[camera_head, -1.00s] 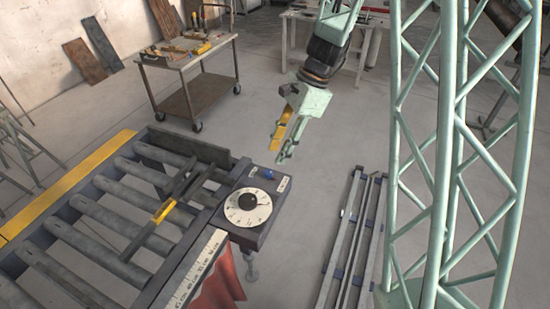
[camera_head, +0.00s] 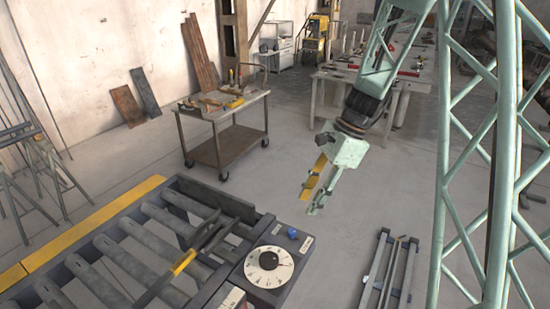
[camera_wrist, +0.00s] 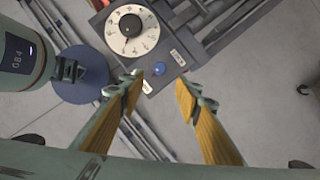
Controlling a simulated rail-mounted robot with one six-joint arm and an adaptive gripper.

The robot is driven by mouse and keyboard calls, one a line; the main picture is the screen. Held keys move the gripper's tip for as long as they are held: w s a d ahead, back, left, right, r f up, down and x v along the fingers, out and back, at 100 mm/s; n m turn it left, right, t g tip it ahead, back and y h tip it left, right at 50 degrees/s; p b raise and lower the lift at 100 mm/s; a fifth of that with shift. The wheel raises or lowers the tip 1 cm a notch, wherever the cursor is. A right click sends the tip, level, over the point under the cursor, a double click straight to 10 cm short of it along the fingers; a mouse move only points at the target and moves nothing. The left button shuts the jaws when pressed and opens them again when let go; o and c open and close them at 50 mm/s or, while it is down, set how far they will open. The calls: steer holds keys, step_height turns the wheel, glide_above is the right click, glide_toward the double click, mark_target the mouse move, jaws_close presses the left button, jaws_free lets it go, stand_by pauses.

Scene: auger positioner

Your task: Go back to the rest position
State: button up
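In the wrist view, my gripper (camera_wrist: 160,98) also shows open and empty, with the floor between the fingers. The control box carries a white dial (camera_head: 269,267) with a black knob and a blue button (camera_head: 292,233). Both dial (camera_wrist: 131,30) and blue button (camera_wrist: 159,69) show beyond the fingertips in the wrist view.
The roller conveyor (camera_head: 150,262) with a yellow edge fills the lower left. A tool cart (camera_head: 224,145) stands behind it, and a workbench (camera_head: 405,84) stands at the back. Metal rails (camera_head: 388,275) lie on the floor at lower right. Open floor lies between the cart and my gripper.

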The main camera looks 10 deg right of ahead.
steer(key=s+a+r+n+t+h+b, duration=0.15)
steer(key=s+a+r+n+b, duration=0.3)
steer(key=s+r+n, duration=0.7)
steer(key=s+r+n+t+h+b, duration=0.1)
steer(key=s+r+n, duration=0.1)
steer(key=s, duration=0.9)
steer(key=s+r+n+t+h+b, duration=0.1)
steer(key=s+r+n+h+b, duration=0.1)
steer(key=s, duration=1)
steer(key=shift+a+r+n, duration=0.3)
steer(key=shift+r+n, duration=0.25)
steer(key=shift+n, duration=0.6)
